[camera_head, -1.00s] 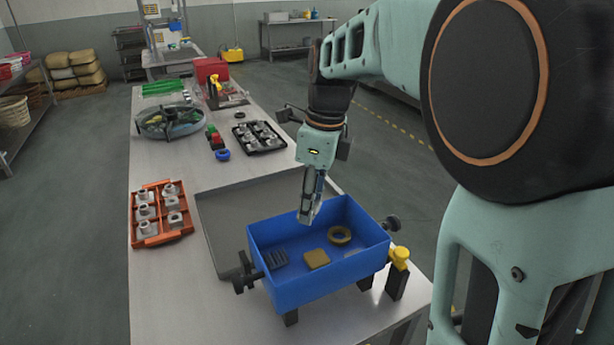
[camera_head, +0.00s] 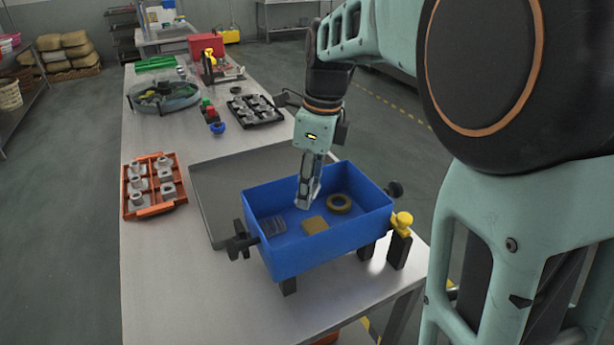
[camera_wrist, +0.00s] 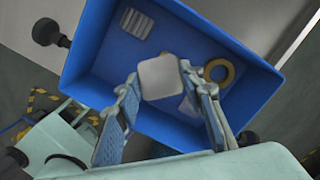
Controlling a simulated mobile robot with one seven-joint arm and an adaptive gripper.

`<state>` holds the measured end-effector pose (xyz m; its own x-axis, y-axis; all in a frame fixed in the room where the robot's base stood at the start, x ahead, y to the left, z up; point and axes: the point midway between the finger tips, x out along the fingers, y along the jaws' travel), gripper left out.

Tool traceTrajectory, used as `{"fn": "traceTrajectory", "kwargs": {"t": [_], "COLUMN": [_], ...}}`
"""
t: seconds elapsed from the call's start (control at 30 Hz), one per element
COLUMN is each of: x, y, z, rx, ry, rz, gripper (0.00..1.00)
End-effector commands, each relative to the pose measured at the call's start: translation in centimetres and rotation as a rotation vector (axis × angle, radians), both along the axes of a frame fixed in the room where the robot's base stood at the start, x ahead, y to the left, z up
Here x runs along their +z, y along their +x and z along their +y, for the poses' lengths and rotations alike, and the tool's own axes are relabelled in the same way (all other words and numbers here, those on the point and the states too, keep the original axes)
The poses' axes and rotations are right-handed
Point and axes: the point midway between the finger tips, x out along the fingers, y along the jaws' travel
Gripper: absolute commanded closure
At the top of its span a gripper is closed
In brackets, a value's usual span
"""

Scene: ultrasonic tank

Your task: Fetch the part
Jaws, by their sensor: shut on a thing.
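A blue tank (camera_head: 317,258) stands on black legs near the front of the table. It also fills much of the wrist view (camera_wrist: 97,30). In it lie a tan block (camera_head: 315,225), a tan ring (camera_head: 339,204) and a grey ribbed piece (camera_head: 272,226). My gripper (camera_head: 307,203) points down over the tank. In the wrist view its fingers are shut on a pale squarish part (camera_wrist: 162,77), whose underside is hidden.
A shallow grey tray (camera_head: 205,190) lies behind the tank. An orange rack (camera_head: 153,186) with grey parts is at left. A black rack (camera_head: 255,110) and a round basin (camera_head: 163,96) stand farther back. Black knobs (camera_head: 242,241) and a yellow-topped post (camera_head: 402,222) flank the tank.

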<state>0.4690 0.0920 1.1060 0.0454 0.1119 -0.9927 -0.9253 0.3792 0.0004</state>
Motion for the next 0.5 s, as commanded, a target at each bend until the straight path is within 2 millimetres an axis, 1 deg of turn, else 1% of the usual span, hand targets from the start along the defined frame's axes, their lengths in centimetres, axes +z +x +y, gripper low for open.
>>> {"fn": "traceTrajectory", "kwargs": {"t": [0.1,0.13,0.27,0.3,0.5], "x": [0.08,0.08,0.09,0.09,0.07], "y": [0.01,0.01,0.01,0.01,0.00], "z": [0.00,0.00,0.00,0.00,0.00], "rx": [0.000,0.000,0.000,0.000,0.000], "ry": [0.000,0.000,0.000,0.000,0.000], "rz": [0.000,0.000,0.000,0.000,0.000], "gripper": [0.92,0.61,0.46,0.44,0.44]}}
